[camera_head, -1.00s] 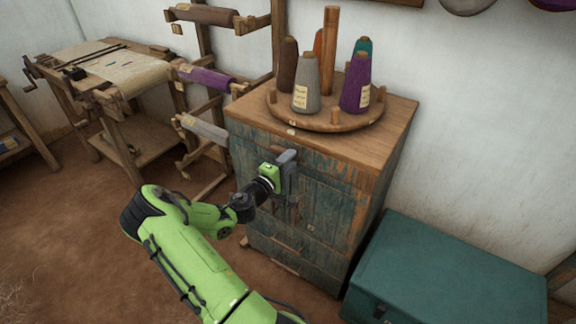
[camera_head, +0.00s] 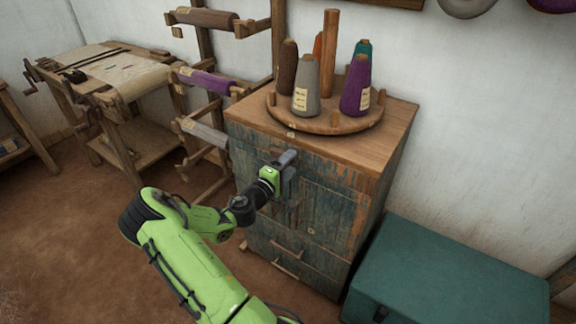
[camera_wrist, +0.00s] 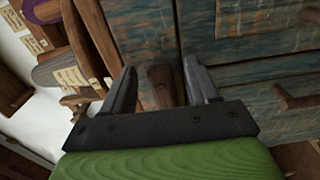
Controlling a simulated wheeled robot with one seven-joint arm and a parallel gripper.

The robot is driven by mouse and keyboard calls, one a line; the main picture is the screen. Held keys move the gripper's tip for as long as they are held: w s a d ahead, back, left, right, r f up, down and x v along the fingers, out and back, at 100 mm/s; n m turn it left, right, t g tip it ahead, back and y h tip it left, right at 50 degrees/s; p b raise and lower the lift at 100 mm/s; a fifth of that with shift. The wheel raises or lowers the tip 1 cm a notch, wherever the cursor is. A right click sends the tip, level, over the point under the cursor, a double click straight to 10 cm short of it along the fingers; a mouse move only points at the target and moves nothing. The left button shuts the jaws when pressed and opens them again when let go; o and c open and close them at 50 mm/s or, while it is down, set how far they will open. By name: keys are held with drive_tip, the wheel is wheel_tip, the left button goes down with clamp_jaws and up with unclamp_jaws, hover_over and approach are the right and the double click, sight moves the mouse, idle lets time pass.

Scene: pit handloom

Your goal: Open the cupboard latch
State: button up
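The cupboard (camera_head: 330,205) has worn blue-green fronts and a brown wooden top. My gripper (camera_head: 289,160) is at the upper part of its front. In the wrist view my gripper (camera_wrist: 159,70) is open, its two dark fingers well apart. A small upright brown wooden piece, which looks like the latch (camera_wrist: 162,84), shows between the fingers, with a gap visible on each side. I cannot tell whether the fingertips reach past it in depth. In the head view my gripper hides the latch.
A round wooden stand (camera_head: 325,121) with yarn cones sits on the cupboard top. A teal chest (camera_head: 445,275) stands close at the right. A rack with yarn rolls (camera_head: 205,80) stands at the left. A drawer handle (camera_wrist: 297,99) juts out near my gripper.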

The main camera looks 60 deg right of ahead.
drive_tip(key=w+a+p, duration=0.2)
drive_tip(key=a, duration=1.3)
drive_tip(key=shift+w+a, duration=0.2)
drive_tip(key=shift+a, duration=0.1)
